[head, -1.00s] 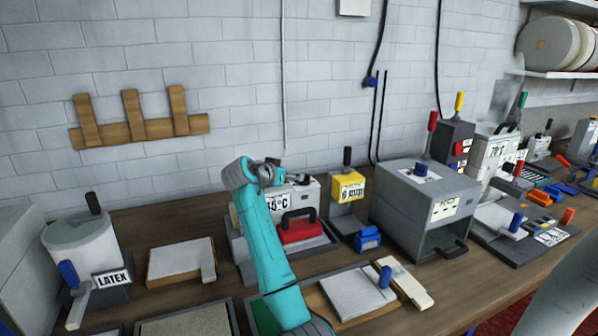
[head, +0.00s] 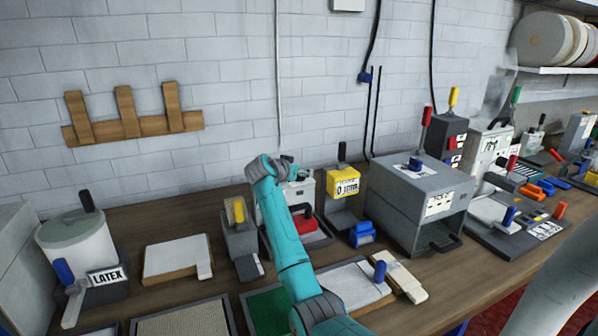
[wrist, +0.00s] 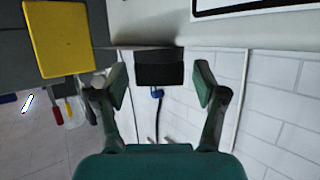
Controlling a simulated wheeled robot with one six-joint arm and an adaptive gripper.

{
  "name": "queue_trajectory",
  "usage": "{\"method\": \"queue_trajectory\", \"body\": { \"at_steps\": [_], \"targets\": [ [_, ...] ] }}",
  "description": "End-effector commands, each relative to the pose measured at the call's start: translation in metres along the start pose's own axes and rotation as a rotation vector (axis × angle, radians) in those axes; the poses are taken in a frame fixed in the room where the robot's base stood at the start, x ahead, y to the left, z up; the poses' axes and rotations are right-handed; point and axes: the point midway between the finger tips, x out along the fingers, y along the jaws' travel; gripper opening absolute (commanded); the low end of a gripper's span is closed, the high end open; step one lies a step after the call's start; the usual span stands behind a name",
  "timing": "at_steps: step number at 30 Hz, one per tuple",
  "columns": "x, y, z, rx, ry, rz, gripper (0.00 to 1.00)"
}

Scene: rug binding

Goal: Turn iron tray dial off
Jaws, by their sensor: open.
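The iron tray (head: 318,240) stands at mid-bench with a red iron (head: 305,222) on it and a light grey control box (head: 305,188) behind. My teal arm crosses in front of its left part. My gripper (head: 296,174) is at the box's top, small and partly hidden in the head view. In the wrist view my gripper (wrist: 160,85) is open. A black dial or knob (wrist: 160,68) lies between its fingers, with gaps visible on both sides. The pale box face (wrist: 180,20) with a black-framed display is above it. I cannot read the dial's position.
A yellow-fronted dispenser (head: 343,190) stands close to the right; its yellow face also shows in the wrist view (wrist: 58,38). A grey device with a yellow lever (head: 240,235) stands left. A large grey box (head: 405,195) stands further right.

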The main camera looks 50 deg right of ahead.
Motion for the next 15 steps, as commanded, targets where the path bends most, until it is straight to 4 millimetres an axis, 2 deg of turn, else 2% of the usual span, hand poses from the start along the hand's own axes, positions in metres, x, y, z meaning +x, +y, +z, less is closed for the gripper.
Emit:
{"method": "queue_trajectory", "body": {
  "at_steps": [3,10,11,15],
  "targets": [
    [-0.0002,0.0000,-0.0001,0.000,0.000,0.000,0.71],
    [-0.0003,0.0000,-0.0002,0.000,0.000,0.000,0.13],
    [-0.0003,0.0000,-0.0002,0.000,0.000,0.000,0.10],
    [-0.0002,0.0001,-0.0001,-0.001,0.000,-0.002,0.10]
  ]
}}
